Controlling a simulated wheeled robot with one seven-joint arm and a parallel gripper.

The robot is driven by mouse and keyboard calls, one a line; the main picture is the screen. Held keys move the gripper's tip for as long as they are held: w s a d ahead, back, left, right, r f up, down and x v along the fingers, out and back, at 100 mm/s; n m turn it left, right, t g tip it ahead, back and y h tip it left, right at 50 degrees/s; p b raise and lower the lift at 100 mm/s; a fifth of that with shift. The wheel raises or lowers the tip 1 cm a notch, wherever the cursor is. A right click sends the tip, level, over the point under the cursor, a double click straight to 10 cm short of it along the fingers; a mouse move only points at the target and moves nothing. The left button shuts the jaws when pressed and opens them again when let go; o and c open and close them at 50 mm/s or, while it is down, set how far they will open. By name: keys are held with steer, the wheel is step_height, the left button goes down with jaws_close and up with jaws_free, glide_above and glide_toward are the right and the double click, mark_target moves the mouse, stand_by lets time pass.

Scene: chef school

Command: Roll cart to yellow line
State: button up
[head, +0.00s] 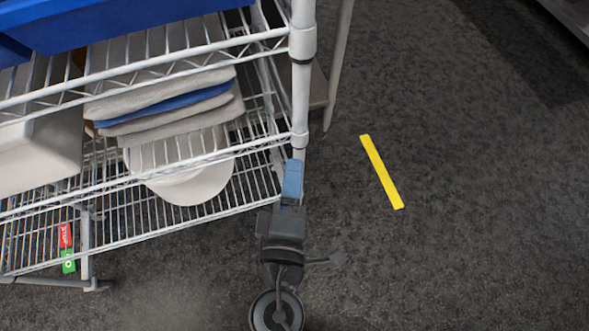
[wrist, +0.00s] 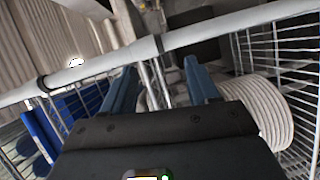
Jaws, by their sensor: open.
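The cart (head: 301,90) is a white wire shelf rack on the left of the head view. The yellow line (head: 382,172) is a short strip on the dark floor, to the right of the cart's near corner post and apart from it. My gripper (head: 292,180) is at the lower part of that post, with a blue finger against or just in front of it. In the wrist view my gripper (wrist: 160,82) has its two blue fingers spread apart. A white cart bar (wrist: 190,36) crosses at the fingertips; I cannot tell if they touch it.
The shelves hold a blue bin (head: 120,22), folded cloths (head: 170,103), white plates (head: 190,185) and a white container (head: 40,160). A pale leg (head: 339,65) stands behind the post. The dark floor (head: 480,240) around the yellow line is clear.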

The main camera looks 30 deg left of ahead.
mark_target(272, 143)
steer(key=shift+n+t+y, duration=0.4)
steer(key=shift+n, duration=0.4)
steer(key=a, duration=0.1)
steer(key=a+r, duration=0.1)
steer(key=a, duration=0.2)
steer(key=shift+s+a+r, duration=0.1)
steer(key=shift+a+r, duration=0.15)
steer(key=shift+r, duration=0.05)
steer(key=shift+x, duration=3.9)
steer(key=shift+c, duration=0.4)
jaws_close()
